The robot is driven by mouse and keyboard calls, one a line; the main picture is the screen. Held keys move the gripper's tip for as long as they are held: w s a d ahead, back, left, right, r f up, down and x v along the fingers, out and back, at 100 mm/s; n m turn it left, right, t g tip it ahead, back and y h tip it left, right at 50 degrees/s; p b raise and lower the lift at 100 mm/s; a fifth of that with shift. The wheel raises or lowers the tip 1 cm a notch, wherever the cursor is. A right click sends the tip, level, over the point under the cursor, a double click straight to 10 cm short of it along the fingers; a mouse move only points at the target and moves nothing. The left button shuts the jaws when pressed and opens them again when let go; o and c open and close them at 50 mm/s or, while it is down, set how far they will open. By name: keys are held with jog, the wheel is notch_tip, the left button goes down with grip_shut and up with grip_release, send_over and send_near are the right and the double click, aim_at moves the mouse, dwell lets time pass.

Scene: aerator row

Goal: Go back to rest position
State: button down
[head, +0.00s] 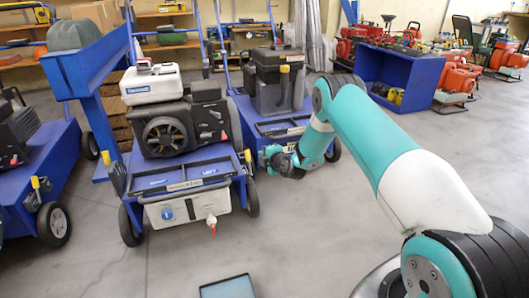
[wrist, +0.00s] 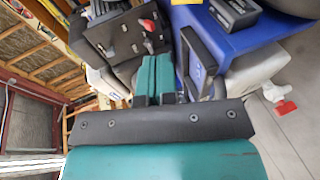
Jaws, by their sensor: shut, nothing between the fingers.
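My gripper (head: 269,154) is at the right side of the middle aerator (head: 185,185), in front of its neighbour. Its teal fingers (wrist: 156,60) are together in the wrist view, with nothing between them. In that view they point towards the dark engine panel (wrist: 128,40) with a red-tipped lever (wrist: 148,46). A black bar (wrist: 203,55) is close on the right of the fingers. I cannot tell whether the fingers touch anything. My arm reaches from the lower right, bends high, and slopes down to the gripper.
Another blue aerator (head: 275,85) stands behind my gripper, and one (head: 35,165) stands at the left. A white box with a red-handled tap (head: 211,224) hangs on the middle aerator's front. A blue tray (head: 228,288) is at the bottom. Grey floor (head: 310,225) is open between the aerators and my arm.

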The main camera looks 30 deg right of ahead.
dwell(0.5)
jog(key=s+a+r+m+g+y, duration=0.2)
jog(key=a+r+g+y, duration=0.1)
jog(key=a+r, duration=0.75)
jog(key=s+a+r+m+g+y+p, duration=0.2)
jog(key=s+a+r+g, duration=0.2)
jog(key=s+a+r, duration=0.7)
jog(key=s+a+r+m+g, duration=0.2)
jog(key=s+r, duration=0.2)
jog(key=s, duration=0.4)
jog(key=s+a+r+m+g, duration=0.1)
jog(key=s+a+r+g, duration=0.2)
jog(key=s, duration=0.4)
jog(key=s+d+r+m+g+h+p, duration=0.1)
jog(key=s+r+m+g, duration=0.2)
jog(key=s, duration=1.6)
notch_tip(320, 180, up, 38)
jog(key=p, duration=3.8)
jog(key=shift+w+d+m, duration=0.15)
jog(key=shift+m, duration=0.15)
